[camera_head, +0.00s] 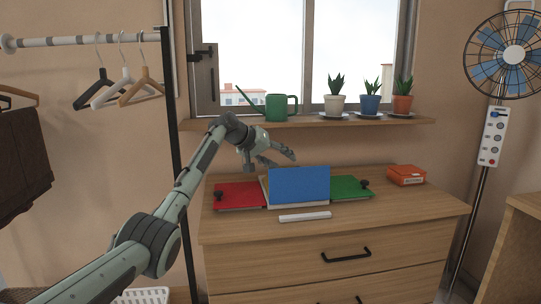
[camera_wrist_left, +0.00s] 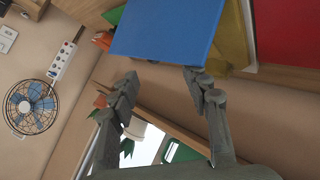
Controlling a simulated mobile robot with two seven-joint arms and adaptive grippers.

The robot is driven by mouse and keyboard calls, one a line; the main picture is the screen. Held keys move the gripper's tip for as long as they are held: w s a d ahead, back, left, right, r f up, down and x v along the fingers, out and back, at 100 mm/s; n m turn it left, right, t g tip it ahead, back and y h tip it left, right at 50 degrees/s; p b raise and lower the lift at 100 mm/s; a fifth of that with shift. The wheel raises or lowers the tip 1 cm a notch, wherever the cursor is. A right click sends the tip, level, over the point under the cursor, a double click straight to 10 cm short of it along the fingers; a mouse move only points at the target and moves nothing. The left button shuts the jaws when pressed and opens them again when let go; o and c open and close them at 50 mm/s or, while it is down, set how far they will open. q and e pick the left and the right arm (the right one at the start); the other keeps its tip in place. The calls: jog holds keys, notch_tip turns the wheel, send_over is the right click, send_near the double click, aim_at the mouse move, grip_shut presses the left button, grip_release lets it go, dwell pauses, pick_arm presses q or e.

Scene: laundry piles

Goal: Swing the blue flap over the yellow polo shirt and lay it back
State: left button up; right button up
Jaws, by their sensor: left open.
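The blue flap (camera_head: 300,184) stands raised, near upright, in the middle of a folding board on the dresser. The red flap (camera_head: 240,196) lies flat at its left and the green flap (camera_head: 348,188) flat at its right. My left gripper (camera_head: 284,160) is open and empty behind the top edge of the blue flap. In the left wrist view its spread fingertips (camera_wrist_left: 161,76) are close to the blue flap (camera_wrist_left: 165,32); contact is unclear. Yellow cloth (camera_wrist_left: 232,38), likely the polo shirt, shows beside the flap there; the head view hides it. My right gripper is out of view.
A white bar (camera_head: 305,217) lies in front of the board and an orange box (camera_head: 406,175) at the dresser's back right. A windowsill (camera_head: 310,123) with a green watering can (camera_head: 276,108) and potted plants is above. The dresser's front right is clear.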

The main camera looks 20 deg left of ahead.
pick_arm(q)
jog(key=v, duration=0.5)
dwell(0.9)
